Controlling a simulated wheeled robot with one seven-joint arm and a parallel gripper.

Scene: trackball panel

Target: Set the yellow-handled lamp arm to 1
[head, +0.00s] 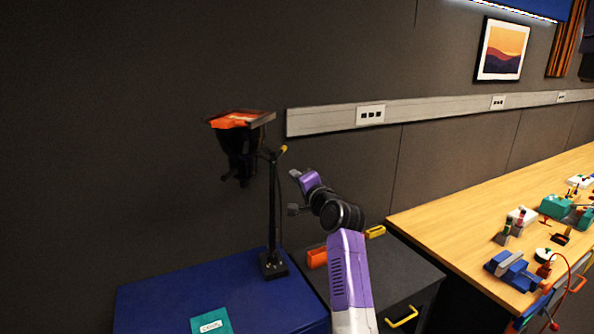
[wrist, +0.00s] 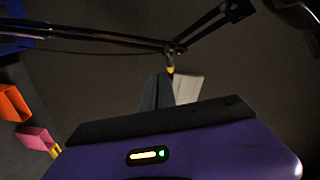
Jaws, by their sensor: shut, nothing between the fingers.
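The lamp stands on a dark post (head: 272,205) with a square black base (head: 273,266). Its short yellow handle (head: 284,150) sticks up to the right at the top of the post. In the wrist view the yellow handle (wrist: 170,70) shows just beyond my fingertips, below a joint of thin dark rods (wrist: 110,40). My gripper (head: 295,174) is right of the post and a little below the handle; in the wrist view my gripper (wrist: 173,80) is shut and empty. Whether the fingers touch the handle I cannot tell. No setting marks are legible.
A black and orange object (head: 240,145) is beside the post top. The post stands on a blue surface (head: 165,300) with a teal labelled item (head: 211,321). A dark cabinet (head: 415,280) with orange and yellow pieces is to the right, then a cluttered wooden bench (head: 450,222).

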